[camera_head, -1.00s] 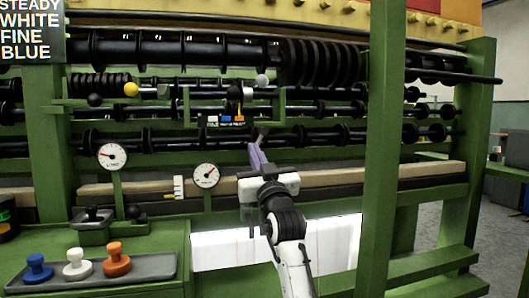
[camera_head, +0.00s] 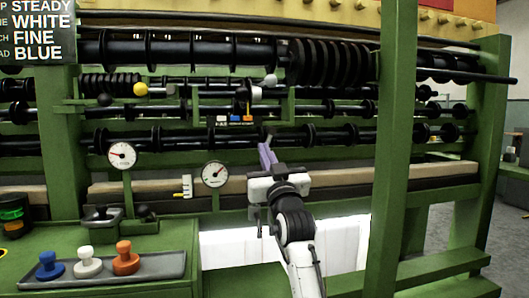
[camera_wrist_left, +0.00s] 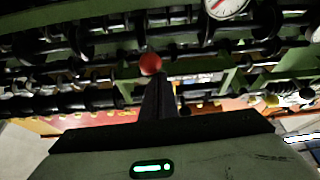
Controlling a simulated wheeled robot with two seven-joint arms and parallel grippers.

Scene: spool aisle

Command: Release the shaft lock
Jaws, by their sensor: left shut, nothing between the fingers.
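No part is plainly marked as the shaft lock. Ball-ended knobs stand along the shaft rack: a black one (camera_head: 105,100), a yellow one (camera_head: 140,89) and a white one (camera_head: 270,80). In the left wrist view a red ball knob (camera_wrist_left: 151,64) shows just beyond my fingertips; whether they touch it I cannot tell. I cannot make out this red knob in the head view. My left gripper (camera_head: 266,152) is shut and empty, in front of the lower shaft and below a small panel with coloured patches (camera_head: 236,120). My right gripper is not in view.
Two dial gauges (camera_head: 122,155) (camera_head: 214,174) stand left of my left gripper. A green post (camera_head: 397,150) rises to its right. A tray (camera_head: 150,276) with blue, white and orange knobs lies on the green bench at the lower left. A sign (camera_head: 38,32) hangs top left.

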